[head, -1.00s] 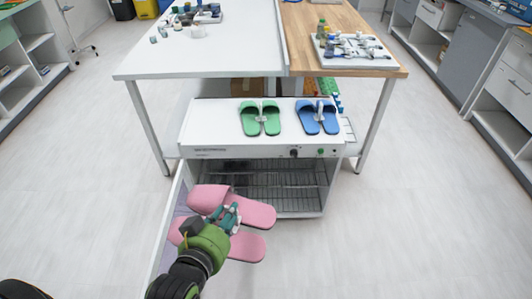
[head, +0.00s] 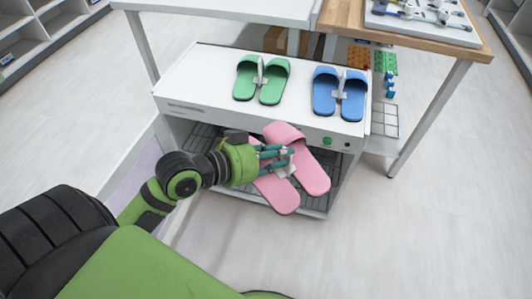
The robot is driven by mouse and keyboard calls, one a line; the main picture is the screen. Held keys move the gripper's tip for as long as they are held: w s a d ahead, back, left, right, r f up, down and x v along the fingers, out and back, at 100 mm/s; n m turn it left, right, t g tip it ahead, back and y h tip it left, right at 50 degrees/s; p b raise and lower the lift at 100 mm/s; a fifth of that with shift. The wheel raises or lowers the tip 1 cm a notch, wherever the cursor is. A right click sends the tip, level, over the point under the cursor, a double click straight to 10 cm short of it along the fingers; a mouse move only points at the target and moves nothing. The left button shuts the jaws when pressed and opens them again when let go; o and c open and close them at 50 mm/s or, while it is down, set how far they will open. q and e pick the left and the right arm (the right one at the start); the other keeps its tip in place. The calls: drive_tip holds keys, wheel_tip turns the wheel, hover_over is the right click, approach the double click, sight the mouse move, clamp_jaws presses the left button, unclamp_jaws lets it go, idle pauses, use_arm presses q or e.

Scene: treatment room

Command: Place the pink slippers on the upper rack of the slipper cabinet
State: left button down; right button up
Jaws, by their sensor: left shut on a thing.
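The pink slippers (head: 308,172) are a joined pair, held in front of the open front of the slipper cabinet (head: 190,92). My left gripper (head: 287,160) is shut on them near the middle of the pair, at the white piece between them. The cabinet is white with an open door (head: 135,180) at its left. A dark wire rack (head: 205,135) shows inside, left of my gripper. The slippers and my arm hide much of the rack, and I cannot tell whether the slippers touch it. My right gripper is not in view.
Green slippers (head: 262,80) and blue slippers (head: 339,93) stand on the cabinet top. A table with a white and wooden top (head: 410,42) stands behind, its leg (head: 428,118) right of the cabinet. The floor at the right (head: 440,220) is clear.

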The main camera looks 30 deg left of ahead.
sight(270, 180)
use_arm(q)
drive_tip(key=f+m+g+h+b, duration=0.1)
drive_tip(key=b, duration=0.2)
drive_tip(key=f+m+h+b, duration=0.1)
drive_tip(key=f+b, duration=0.1)
drive_tip(key=b, duration=0.1)
drive_tip(key=f+m+g+h+b, duration=0.1)
drive_tip(key=f+b, duration=0.1)
drive_tip(key=b, duration=0.1)
drive_tip(key=shift+s+a+f+m+g, duration=0.15)
drive_tip(key=shift+s+m+g, duration=0.1)
drive_tip(key=shift+m+g, duration=0.05)
drive_tip(key=h+b, duration=0.1)
drive_tip(key=b, duration=0.1)
drive_tip(key=shift+s+f+m+g+b, duration=0.25)
drive_tip(key=shift+f+m+g+b, duration=0.05)
drive_tip(key=shift+m+g+b, duration=0.1)
drive_tip(key=shift+s+a+f+b, duration=0.2)
drive_tip(key=shift+f+b, duration=0.05)
drive_tip(key=shift+b, duration=0.3)
drive_tip(key=shift+s+a+r, duration=0.1)
drive_tip(key=shift+s+a, duration=0.05)
drive_tip(key=shift+a, duration=0.2)
drive_tip(key=shift+s+a+r, duration=0.1)
drive_tip(key=shift+a+r, duration=0.05)
drive_tip(key=shift+a, duration=0.35)
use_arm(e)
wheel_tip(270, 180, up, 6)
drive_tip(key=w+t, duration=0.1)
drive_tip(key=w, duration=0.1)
